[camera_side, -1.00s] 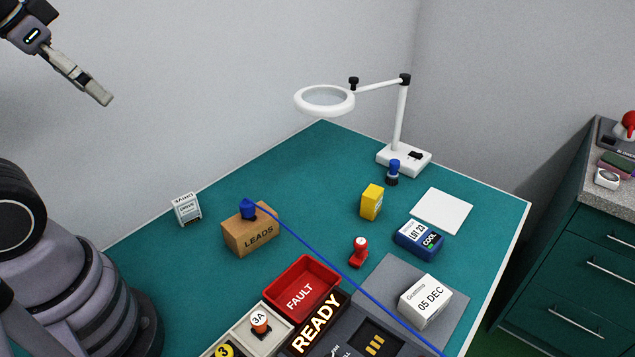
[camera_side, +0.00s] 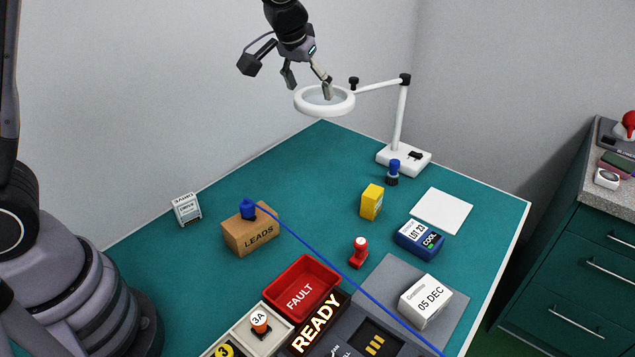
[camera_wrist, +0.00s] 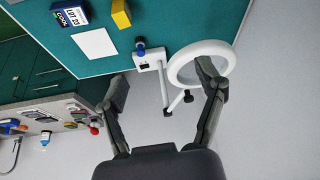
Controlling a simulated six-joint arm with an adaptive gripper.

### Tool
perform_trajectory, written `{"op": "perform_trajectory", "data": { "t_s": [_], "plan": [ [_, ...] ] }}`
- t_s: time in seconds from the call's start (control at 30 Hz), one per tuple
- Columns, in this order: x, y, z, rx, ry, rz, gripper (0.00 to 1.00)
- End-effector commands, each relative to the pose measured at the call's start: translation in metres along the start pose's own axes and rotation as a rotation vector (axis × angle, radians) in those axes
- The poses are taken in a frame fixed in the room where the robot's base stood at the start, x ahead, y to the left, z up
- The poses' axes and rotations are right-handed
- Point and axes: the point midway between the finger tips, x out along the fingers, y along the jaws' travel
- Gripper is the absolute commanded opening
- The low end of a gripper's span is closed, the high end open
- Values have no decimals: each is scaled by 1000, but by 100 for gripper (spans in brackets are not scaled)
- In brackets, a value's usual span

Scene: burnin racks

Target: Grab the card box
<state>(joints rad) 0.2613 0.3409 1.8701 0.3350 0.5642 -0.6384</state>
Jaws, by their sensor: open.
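A brown card box (camera_side: 252,230) marked LEADS sits on the green bench top left of centre in the side view, with a blue plug on its top edge and a blue cable running from it. It is not in the wrist view. My gripper (camera_side: 308,84) is open and empty, high above the back of the bench near the lamp ring, well away from the box. In the wrist view my gripper (camera_wrist: 165,88) has its fingers spread, with the lamp ring behind the right finger.
The magnifier lamp (camera_side: 402,120) stands at the back. A white drive box (camera_side: 187,210), red FAULT tray (camera_side: 318,264), yellow box (camera_side: 371,203), blue box (camera_side: 419,239), red stamp (camera_side: 358,252) and white dated box (camera_side: 425,301) are spread about. The bench's back middle is clear.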

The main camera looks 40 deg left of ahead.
Motion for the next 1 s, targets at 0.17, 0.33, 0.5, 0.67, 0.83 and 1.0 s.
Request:
{"op": "perform_trajectory", "data": {
  "t_s": [0.17,0.33,0.5,0.67,0.83,1.0],
  "plan": [
    [99,58,-5,-1,-24,5,70],
    [155,90,5,-7,-32,15,70],
    [180,99,10,-9,-35,19,70],
    [210,99,11,-11,-37,17,70],
    [242,100,12,-11,-37,18,70],
    [257,100,12,-10,-35,18,70]
  ]
}}
